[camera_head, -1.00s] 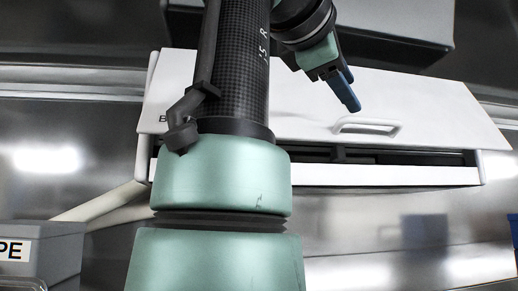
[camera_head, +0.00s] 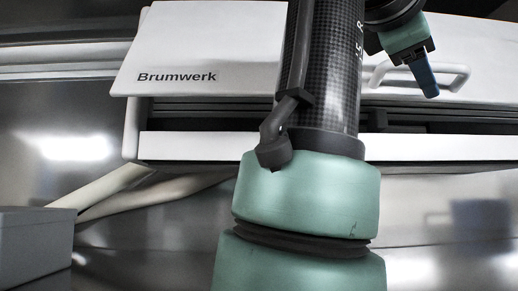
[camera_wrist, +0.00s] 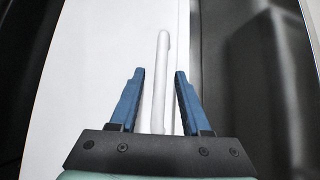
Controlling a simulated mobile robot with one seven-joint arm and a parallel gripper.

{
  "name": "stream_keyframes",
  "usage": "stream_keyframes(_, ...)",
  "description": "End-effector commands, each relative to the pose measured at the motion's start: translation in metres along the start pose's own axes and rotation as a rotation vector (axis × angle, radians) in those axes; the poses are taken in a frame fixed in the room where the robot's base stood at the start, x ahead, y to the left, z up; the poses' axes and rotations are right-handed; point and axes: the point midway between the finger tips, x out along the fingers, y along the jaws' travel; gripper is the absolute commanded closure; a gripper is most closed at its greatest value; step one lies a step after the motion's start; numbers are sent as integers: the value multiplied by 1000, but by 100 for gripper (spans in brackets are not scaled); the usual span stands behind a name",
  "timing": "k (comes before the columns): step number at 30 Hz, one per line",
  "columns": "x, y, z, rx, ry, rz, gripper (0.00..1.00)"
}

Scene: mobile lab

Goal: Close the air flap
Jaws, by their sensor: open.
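The air flap (camera_head: 215,50) is the white front panel marked "Brumwerk" on a white wall unit. It stands open, tilted out above a dark slot (camera_head: 195,112). Its white bar handle (camera_head: 455,70) is near the lower edge at the right. My gripper (camera_head: 431,92) is at the handle, its blue fingers overlapping it in the head view. In the wrist view my gripper (camera_wrist: 160,74) is open, with one blue finger on each side of the handle (camera_wrist: 162,60). Neither finger visibly presses on it. My arm hides the middle of the flap.
A white lower ledge (camera_head: 200,146) of the unit runs below the slot. Pale hoses (camera_head: 120,188) leave the unit at lower left. A grey box (camera_head: 35,245) stands at the bottom left. The wall behind is shiny metal.

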Motion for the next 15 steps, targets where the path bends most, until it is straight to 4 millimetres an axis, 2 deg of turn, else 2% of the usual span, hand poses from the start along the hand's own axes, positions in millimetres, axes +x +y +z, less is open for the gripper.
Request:
stream_keyframes(6, 0, 0, 0, 0, 0, 0, 55)
stream_keyframes(13, 0, 0, 0, 0, 0, 0, 96)
stream_keyframes(14, 0, 0, 0, 0, 0, 0, 100)
stream_keyframes(15, 0, 0, 0, 0, 0, 0, 100)
